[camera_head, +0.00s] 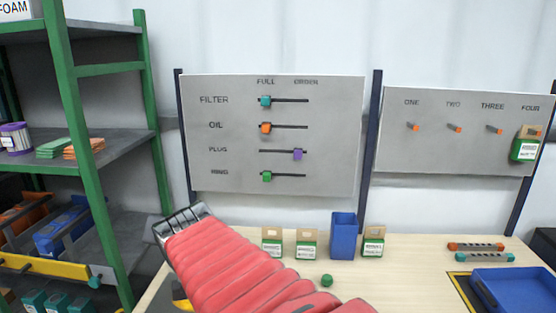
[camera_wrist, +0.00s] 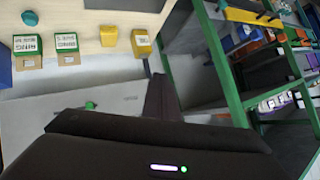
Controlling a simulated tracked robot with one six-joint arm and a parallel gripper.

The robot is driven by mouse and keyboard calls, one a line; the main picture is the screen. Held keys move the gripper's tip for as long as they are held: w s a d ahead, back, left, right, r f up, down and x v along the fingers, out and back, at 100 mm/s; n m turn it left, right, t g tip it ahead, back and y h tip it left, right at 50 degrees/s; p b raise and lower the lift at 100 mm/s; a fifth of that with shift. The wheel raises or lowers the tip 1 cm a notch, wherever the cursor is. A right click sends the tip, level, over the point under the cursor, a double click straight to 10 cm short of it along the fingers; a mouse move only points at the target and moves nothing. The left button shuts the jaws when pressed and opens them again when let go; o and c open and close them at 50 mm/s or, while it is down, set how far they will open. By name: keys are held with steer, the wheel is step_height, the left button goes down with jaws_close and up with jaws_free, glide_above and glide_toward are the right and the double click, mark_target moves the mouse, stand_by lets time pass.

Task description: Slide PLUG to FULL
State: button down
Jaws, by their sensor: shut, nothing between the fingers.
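The grey slider board (camera_head: 335,135) has rows FILTER, OIL, PLUG and one hard-to-read bottom row, under the headings FULL and ORDER. The PLUG row's purple slider (camera_head: 298,154) stands toward the right, ORDER end of its slot. The teal slider (camera_head: 265,101), orange slider (camera_head: 265,127) and green slider (camera_head: 267,176) stand at the left, FULL side. My gripper (camera_head: 181,219) is at the board's lower left, below and left of the purple slider. In the wrist view my dark fingers (camera_wrist: 161,98) are together and empty. A green knob (camera_wrist: 89,105) shows there on the grey board.
Small green-labelled boxes (camera_head: 307,244) and a blue bin (camera_head: 343,236) stand on the bench below the board. A green-framed shelf (camera_head: 75,150) is close on the left. A hook panel (camera_head: 455,150) and blue tray (camera_head: 515,290) are at the right.

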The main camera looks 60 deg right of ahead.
steer(key=w+d+r+m+t+h, duration=0.1)
steer(key=d+r+m+h, duration=0.3)
steer(key=d, duration=0.8)
steer(key=m+h, duration=0.3)
steer(key=m, duration=0.6)
glide_toward(298, 154)
steer(key=a, duration=0.5)
steer(key=s+d+f+m+t+h, duration=0.1)
steer(key=s+d+f+m, duration=0.1)
steer(key=s+d, duration=0.4)
steer(key=shift+s+d+m, duration=0.4)
steer(key=shift+s+m, duration=0.4)
steer(key=shift+s, duration=0.2)
steer(key=w+d, duration=0.2)
steer(key=w, duration=0.1)
steer(key=w+d, duration=0.1)
steer(key=w, duration=0.2)
steer(key=w+d, duration=0.2)
steer(key=w, duration=0.2)
steer(key=shift+w+d, duration=0.1)
steer(key=shift+d, duration=0.25)
